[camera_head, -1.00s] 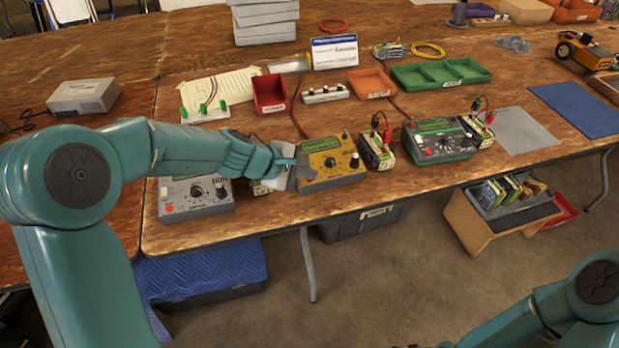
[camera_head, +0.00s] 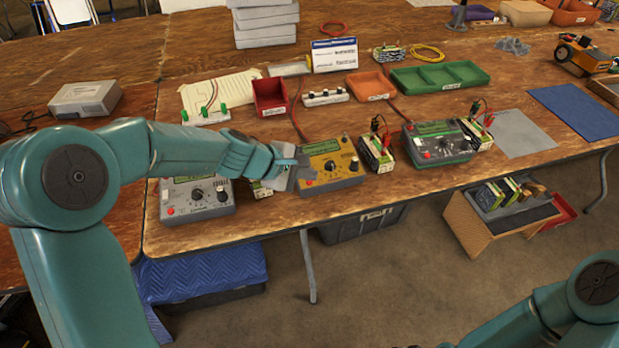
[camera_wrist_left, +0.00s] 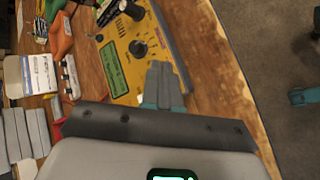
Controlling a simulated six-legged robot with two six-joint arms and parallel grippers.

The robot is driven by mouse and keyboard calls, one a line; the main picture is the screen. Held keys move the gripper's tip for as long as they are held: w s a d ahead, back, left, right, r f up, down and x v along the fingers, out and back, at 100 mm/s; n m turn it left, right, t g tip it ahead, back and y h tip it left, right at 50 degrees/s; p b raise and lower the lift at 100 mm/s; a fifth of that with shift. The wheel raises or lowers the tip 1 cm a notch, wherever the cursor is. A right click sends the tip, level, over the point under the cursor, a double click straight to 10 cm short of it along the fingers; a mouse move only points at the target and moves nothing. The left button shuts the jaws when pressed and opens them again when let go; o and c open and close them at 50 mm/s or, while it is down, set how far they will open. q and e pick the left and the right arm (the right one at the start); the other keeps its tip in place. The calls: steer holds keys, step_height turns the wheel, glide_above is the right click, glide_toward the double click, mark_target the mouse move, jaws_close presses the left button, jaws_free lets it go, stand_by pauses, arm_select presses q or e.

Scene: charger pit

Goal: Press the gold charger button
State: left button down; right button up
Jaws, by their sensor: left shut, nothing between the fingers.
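The gold charger (camera_head: 335,165) sits on the wooden table between a grey charger (camera_head: 197,200) and a green one (camera_head: 437,143). It has a green screen and a dark knob, which also show on the gold charger in the left wrist view (camera_wrist_left: 127,50). My left gripper (camera_head: 306,173) is shut and empty, with its fingertips at the charger's left front part. In the left wrist view the fingertips (camera_wrist_left: 160,70) lie over the panel beside the screen and knob.
A battery pack with clip leads (camera_head: 376,153) stands right of the gold charger. A red bin (camera_head: 270,96), an orange tray (camera_head: 370,86) and a green tray (camera_head: 440,76) lie behind.

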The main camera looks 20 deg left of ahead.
arm_select(q)
steer(key=r+p, duration=0.2)
steer(key=r, duration=0.1)
steer(key=r+p, duration=0.2)
steer(key=shift+s+d, duration=0.25)
steer(key=shift+s, duration=0.15)
stand_by(0.7)
